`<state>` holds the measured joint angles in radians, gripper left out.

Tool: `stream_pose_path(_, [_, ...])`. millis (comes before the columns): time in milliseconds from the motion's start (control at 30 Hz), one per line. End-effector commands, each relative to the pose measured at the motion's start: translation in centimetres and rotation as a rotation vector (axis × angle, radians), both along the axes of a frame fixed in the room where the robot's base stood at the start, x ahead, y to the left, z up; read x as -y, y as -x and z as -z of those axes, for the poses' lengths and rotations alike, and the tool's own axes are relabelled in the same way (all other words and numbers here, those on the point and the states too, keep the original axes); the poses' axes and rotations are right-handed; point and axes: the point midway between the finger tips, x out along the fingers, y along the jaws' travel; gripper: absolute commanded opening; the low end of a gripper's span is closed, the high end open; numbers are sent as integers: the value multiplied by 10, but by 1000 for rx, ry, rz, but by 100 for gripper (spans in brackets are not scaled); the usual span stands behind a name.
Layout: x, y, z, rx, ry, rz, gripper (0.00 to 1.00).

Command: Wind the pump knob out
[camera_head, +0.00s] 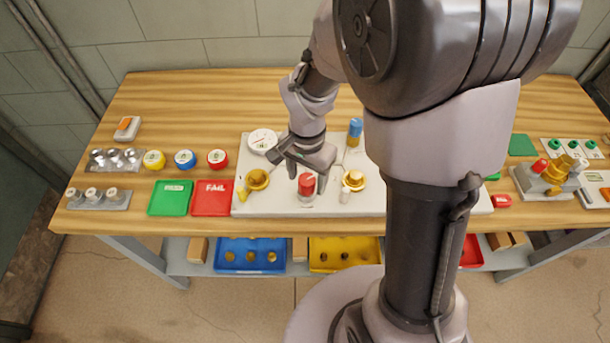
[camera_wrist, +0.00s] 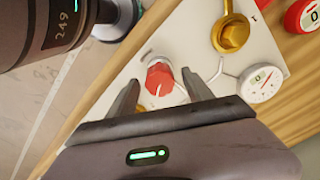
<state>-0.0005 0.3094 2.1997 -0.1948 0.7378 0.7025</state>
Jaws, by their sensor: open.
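The pump knob is a red round knob (camera_head: 306,183) with a pale pointer line on its top. It stands on a grey base on the white panel (camera_head: 270,208), near the panel's front edge. My gripper (camera_head: 304,170) is open, just above and behind the knob in the head view. In the wrist view the red knob (camera_wrist: 160,77) shows between and beyond the two spread fingertips. I see a gap on each side, and the fingers do not appear to touch it. My arm hides part of the panel to the right.
Yellow valve fittings (camera_head: 257,180) and (camera_head: 354,180) flank the knob closely. A dial gauge (camera_head: 262,141) stands behind left, and a blue-capped fitting (camera_head: 355,128) behind right. Green (camera_head: 170,198) and red (camera_head: 212,198) trays lie left of the panel. The wooden bench (camera_head: 215,110) is clear at the back left.

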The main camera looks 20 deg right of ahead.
Motion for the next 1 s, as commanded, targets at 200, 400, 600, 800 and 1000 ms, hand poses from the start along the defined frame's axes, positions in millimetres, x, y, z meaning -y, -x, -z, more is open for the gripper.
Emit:
stream_pose_path(200, [0, 0, 6, 1, 0, -1, 60])
stream_pose_path(400, [0, 0, 6, 0, 0, -1, 48])
stream_pose_path(600, [0, 0, 6, 0, 0, 0, 8])
stream_pose_path(800, [0, 0, 6, 0, 0, -6, 0])
stream_pose_path(1000, [0, 0, 5, 0, 0, -65, 0])
